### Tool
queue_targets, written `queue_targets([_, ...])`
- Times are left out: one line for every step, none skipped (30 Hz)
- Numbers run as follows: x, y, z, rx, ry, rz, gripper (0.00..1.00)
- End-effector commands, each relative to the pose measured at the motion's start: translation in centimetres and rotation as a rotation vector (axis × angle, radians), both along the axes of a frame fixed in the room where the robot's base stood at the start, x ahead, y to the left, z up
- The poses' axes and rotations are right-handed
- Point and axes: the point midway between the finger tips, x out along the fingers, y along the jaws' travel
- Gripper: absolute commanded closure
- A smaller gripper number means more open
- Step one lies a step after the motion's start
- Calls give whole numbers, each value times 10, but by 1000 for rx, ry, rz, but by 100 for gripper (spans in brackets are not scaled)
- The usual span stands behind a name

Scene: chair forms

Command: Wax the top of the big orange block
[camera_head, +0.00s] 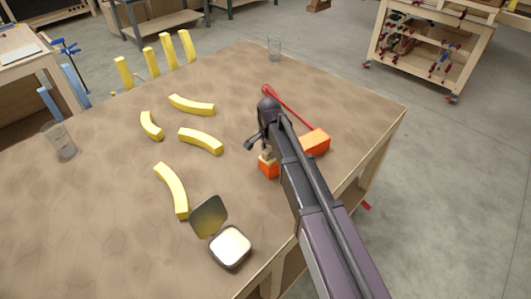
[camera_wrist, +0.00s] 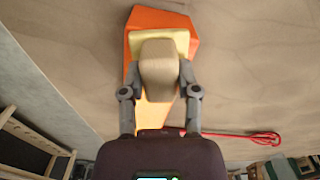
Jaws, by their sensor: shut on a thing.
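The big orange block (camera_head: 315,142) lies near the table's right edge; my arm hides its middle in the head view. In the wrist view its angled orange surface (camera_wrist: 150,17) shows under the gripper. My gripper (camera_wrist: 160,70) is shut on a tan applicator block (camera_wrist: 160,82) with a pale yellow pad (camera_wrist: 183,40) beneath it. The pad is over the orange block's top; whether it touches is hard to tell.
Several yellow curved pieces (camera_head: 201,140) lie on the table (camera_head: 100,215) left of the gripper. A red rod-like tool (camera_head: 284,105) lies beside the orange block. Clear glasses stand at the left (camera_head: 60,140) and far edge (camera_head: 275,48). Yellow chair slats (camera_head: 168,52) rise behind the table.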

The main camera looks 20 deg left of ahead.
Motion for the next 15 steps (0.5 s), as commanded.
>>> queue_targets([4, -2, 0, 0, 0, -1, 96])
queue_targets([5, -4, 0, 0, 0, -1, 96])
queue_targets([7, -5, -1, 0, 0, -1, 96])
queue_targets([9, -6, -1, 0, 0, 0, 96])
queue_targets([10, -7, -1, 0, 0, 0, 96])
queue_targets([12, -9, -1, 0, 0, 0, 96])
queue_targets([13, -10, -1, 0, 0, 0, 96])
queue_targets([14, -10, -1, 0, 0, 0, 96])
queue_targets([15, -11, -1, 0, 0, 0, 96])
queue_targets([16, -12, -1, 0, 0, 0, 96])
queue_targets([16, -12, -1, 0, -1, 0, 96])
queue_targets([16, -13, -1, 0, -1, 0, 96])
queue_targets([16, -13, -1, 0, -1, 0, 96])
queue_targets([17, -13, -1, 0, -1, 0, 96])
queue_targets([17, -13, -1, 0, -1, 0, 96])
